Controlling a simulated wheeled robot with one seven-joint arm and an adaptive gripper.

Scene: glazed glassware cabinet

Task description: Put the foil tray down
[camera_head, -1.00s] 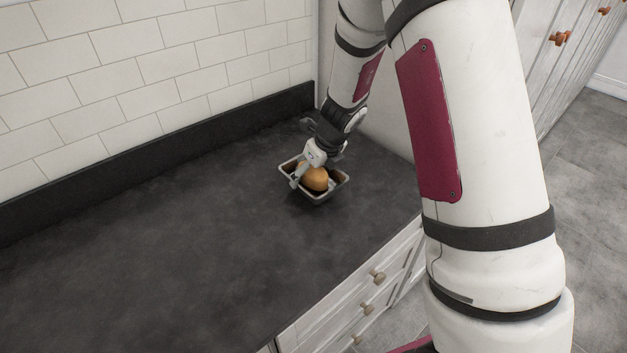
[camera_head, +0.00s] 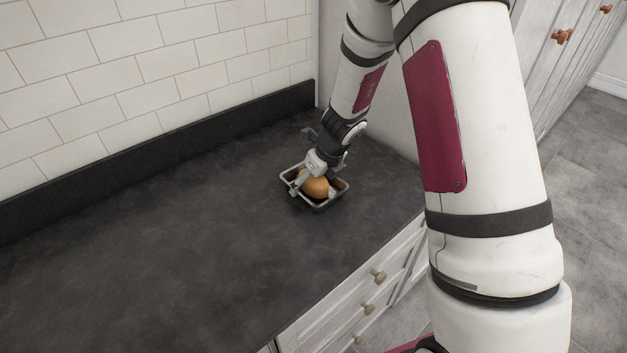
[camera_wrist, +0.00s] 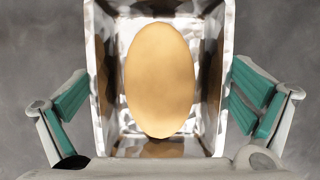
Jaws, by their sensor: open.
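The foil tray (camera_head: 330,203) is a shiny, open rectangular pan near the right end of the dark counter. It appears to rest level on the counter. A smooth tan-orange oval item, like a bread roll (camera_head: 314,187), lies inside it and also shows in the wrist view (camera_wrist: 160,80). The tray's crinkled metal walls (camera_wrist: 103,75) show around it there. My gripper (camera_head: 318,174) is low over the tray. In the wrist view my gripper (camera_wrist: 160,95) is open, with its teal finger pads on either side of the tray, close to its walls. Contact cannot be told clearly.
The dark counter (camera_head: 170,240) is clear to the left of the tray. A black upstand (camera_head: 150,160) and a white tiled wall (camera_head: 150,70) run behind it. A pale panel (camera_head: 395,130) stands close on the right. Drawers with knobs (camera_head: 378,276) are below the front edge.

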